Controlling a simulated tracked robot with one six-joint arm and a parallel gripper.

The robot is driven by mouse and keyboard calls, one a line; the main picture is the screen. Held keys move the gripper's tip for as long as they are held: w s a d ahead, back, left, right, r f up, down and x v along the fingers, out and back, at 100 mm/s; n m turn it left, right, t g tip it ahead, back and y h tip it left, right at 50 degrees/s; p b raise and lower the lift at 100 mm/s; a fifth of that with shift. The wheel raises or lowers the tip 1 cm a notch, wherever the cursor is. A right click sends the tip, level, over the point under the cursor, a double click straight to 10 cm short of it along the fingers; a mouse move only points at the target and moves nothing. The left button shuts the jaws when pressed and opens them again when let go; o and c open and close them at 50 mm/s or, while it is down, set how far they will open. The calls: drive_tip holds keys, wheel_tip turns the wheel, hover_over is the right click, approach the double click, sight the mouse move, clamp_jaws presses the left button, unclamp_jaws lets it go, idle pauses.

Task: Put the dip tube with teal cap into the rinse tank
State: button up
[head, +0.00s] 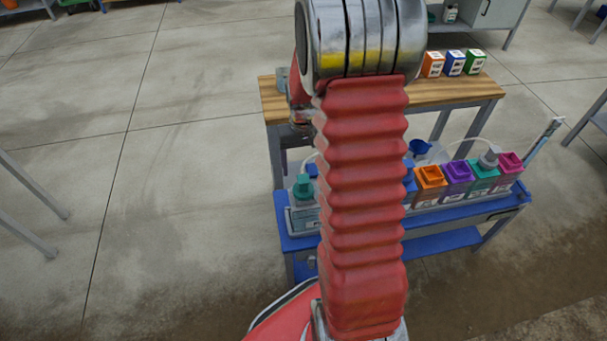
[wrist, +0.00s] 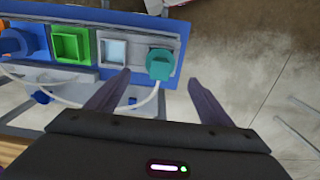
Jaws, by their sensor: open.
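The teal cap (wrist: 159,63) of the dip tube shows in the wrist view at the right end of the blue skid, with a pale hose curving left from it. The teal cap also shows in the head view (head: 303,187), above a pale container at the skid's left end. The tube below the cap is hidden. My gripper (wrist: 158,75) is open, its fingertips apart on either side of the cap's near edge, holding nothing. A square open tank with a pale inside (wrist: 113,52) stands next to the cap; I cannot tell for sure that it is the rinse tank.
A green open tank (wrist: 72,45) stands left of the pale one. A wooden bench (head: 445,90) stands behind.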

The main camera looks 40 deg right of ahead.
wheel_tip(320, 180, up, 4)
drive_tip(key=shift+f, duration=0.2)
idle(1.3)
drive_tip(key=s+a+r+n+t, duration=0.2)
drive_tip(key=s+a+r, duration=0.5)
drive_tip(key=a+r, duration=0.3)
drive_tip(key=s+a+r+n+t, duration=0.3)
drive_tip(key=s+a+r, duration=0.5)
drive_tip(key=a+r, duration=0.2)
drive_tip(key=a, duration=0.2)
drive_tip(key=shift+s+a+r+t, duration=0.15)
drive_tip(key=shift+s+a+t, duration=0.15)
drive_tip(key=shift+a, duration=0.1)
